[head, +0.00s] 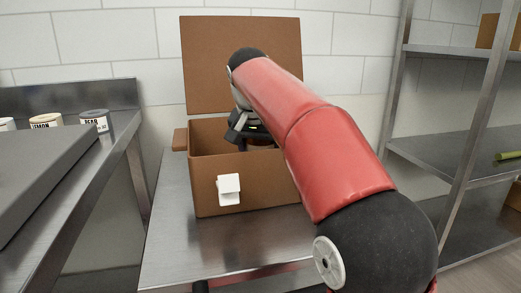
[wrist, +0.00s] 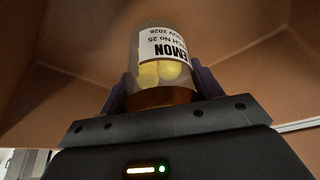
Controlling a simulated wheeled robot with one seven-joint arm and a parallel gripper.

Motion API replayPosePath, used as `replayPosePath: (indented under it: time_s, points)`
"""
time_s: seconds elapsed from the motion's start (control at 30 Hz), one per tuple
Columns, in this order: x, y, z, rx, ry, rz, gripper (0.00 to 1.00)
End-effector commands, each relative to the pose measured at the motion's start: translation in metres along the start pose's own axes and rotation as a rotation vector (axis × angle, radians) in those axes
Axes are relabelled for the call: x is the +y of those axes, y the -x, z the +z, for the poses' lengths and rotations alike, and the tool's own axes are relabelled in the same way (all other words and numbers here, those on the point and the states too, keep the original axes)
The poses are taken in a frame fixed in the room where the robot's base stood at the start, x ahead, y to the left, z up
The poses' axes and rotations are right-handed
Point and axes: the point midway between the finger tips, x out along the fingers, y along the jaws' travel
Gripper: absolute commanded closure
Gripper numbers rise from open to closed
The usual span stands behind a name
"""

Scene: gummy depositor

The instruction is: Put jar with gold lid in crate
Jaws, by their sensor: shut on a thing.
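The jar (wrist: 166,55) is clear, with a white label reading LEMON and yellow sweets inside. Its gold-brown lid (wrist: 163,97) is toward my gripper (wrist: 160,90), whose purple fingers are shut on it from both sides. The crate (head: 250,198) is a brown box with its lid (head: 205,70) raised upright at the back. In the head view my gripper (head: 247,138) is down in the crate's opening. In the wrist view the crate's brown walls (wrist: 60,75) surround the jar. Whether the jar touches the crate floor I cannot tell; my arm and the crate's front wall hide most of it.
The crate stands on a steel table (head: 175,245). On the left, several labelled jars (head: 95,120) stand on a steel counter behind a grey slab (head: 40,185). A steel shelf rack (head: 455,150) stands at right.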

Motion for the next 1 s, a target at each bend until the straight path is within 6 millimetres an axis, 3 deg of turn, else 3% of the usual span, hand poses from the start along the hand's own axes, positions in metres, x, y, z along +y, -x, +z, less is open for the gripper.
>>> replayPosePath:
  time_s: [0.27, 0.3, 0.47, 0.77, 1.0]
  points:
    - [0.000, -0.006, 0.003, 0.000, 0.000, 0.000, 0.63]
    - [0.000, -0.005, 0.002, 0.000, 0.000, 0.000, 0.30]
    - [0.000, -0.005, 0.002, 0.000, 0.000, 0.000, 0.10]
    - [0.000, -0.002, 0.002, 0.001, 0.000, 0.000, 0.10]
    - [-0.001, 0.034, 0.001, 0.002, 0.000, -0.002, 0.10]
